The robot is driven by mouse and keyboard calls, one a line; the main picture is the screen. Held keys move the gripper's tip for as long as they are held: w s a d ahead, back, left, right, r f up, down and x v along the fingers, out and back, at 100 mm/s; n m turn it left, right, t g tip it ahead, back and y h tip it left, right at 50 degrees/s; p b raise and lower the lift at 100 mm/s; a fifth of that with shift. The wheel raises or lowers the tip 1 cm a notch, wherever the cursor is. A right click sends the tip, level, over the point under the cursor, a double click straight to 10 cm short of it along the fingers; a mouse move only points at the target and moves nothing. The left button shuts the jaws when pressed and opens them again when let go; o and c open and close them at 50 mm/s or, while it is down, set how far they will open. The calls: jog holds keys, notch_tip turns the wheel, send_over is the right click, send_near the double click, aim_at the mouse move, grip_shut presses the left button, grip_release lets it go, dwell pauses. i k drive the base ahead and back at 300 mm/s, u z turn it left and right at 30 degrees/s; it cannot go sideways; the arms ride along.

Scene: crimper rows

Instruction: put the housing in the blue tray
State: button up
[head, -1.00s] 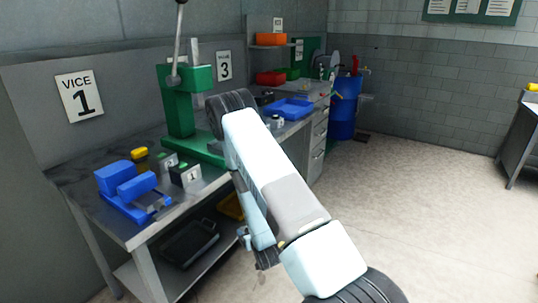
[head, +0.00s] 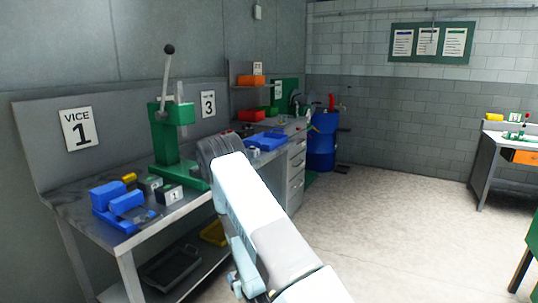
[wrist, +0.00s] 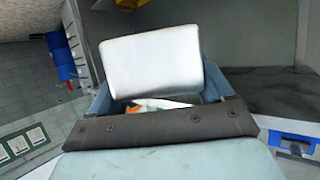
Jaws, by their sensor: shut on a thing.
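A plain silver-white block, which I take for the housing (wrist: 152,62), is between the fingers of my gripper (wrist: 157,85) in the wrist view. My gripper is shut on it, with one blue-grey finger at each side. In the head view my arm hides the gripper and the housing. The blue tray (head: 268,141) lies on top of the drawer bench at the back, beyond my arm. Its near left part is close to my arm's outline, and its inside is hard to make out.
A workbench (head: 88,211) along the left wall bears a blue vice (head: 120,203) and a green lever press (head: 172,140). Red bins (head: 251,115) stand by the tray. A blue barrel (head: 321,145) stands past the drawers (head: 296,160). The floor at right (head: 390,220) is clear.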

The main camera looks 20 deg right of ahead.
aim_at(268, 142)
jog(key=z, duration=0.05)
jog(key=i, duration=0.6)
jog(key=z, duration=0.85)
jog(key=i, duration=1.2)
jog(key=u, duration=0.3)
